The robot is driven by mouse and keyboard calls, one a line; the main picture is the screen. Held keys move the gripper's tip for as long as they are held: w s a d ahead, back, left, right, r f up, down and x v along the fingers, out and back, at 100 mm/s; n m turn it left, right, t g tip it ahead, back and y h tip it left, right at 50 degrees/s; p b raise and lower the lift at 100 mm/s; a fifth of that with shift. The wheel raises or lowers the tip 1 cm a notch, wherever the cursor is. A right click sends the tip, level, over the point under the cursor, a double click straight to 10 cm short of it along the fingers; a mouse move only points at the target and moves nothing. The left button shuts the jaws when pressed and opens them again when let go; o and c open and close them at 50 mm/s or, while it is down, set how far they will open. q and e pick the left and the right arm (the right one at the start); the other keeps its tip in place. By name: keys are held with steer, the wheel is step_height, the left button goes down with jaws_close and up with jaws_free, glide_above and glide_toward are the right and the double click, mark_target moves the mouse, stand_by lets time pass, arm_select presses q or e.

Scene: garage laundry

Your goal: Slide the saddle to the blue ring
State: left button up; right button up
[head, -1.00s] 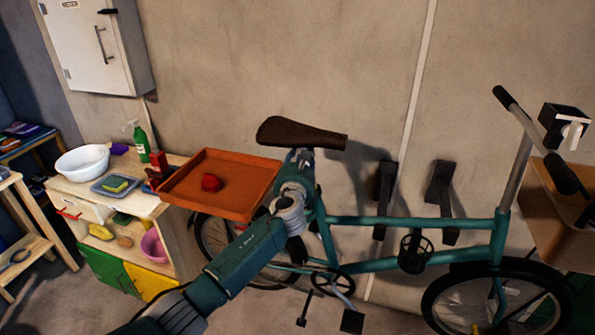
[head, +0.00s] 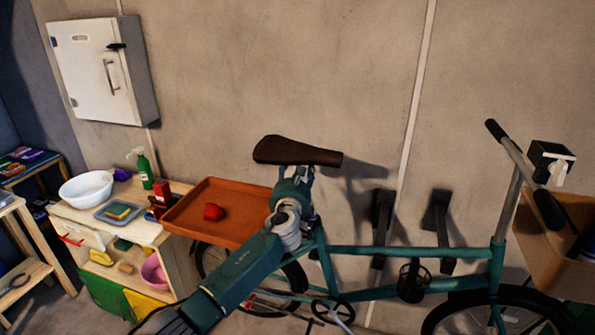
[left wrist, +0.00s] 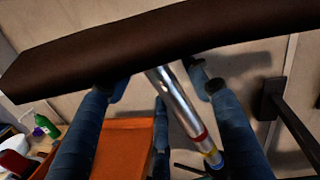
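The dark brown saddle (head: 297,151) sits on top of the teal bicycle (head: 405,253). It also spans the top of the left wrist view (left wrist: 160,42). Below it a silver seat post (left wrist: 178,100) carries a red ring (left wrist: 199,138), a yellow ring (left wrist: 208,152) and, lowest, a blue ring (left wrist: 215,163). My left gripper (head: 294,177) is just under the saddle. In the left wrist view its blue fingers (left wrist: 160,88) stand apart on both sides of the post, with gaps visible. My right gripper is not in view.
A wooden bench (head: 148,233) with a white bowl (head: 87,188) and a green spray bottle (head: 144,168) stands further left. The wall is close behind the bicycle.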

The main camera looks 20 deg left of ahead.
arm_select(q)
steer(key=shift+f, duration=0.1)
steer(key=shift+s+d+f, duration=0.1)
steer(key=shift+s+d, duration=0.05)
steer(key=shift+s, duration=0.35)
steer(key=s+d, duration=0.1)
steer(key=s, duration=1)
steer(key=shift+d, duration=0.4)
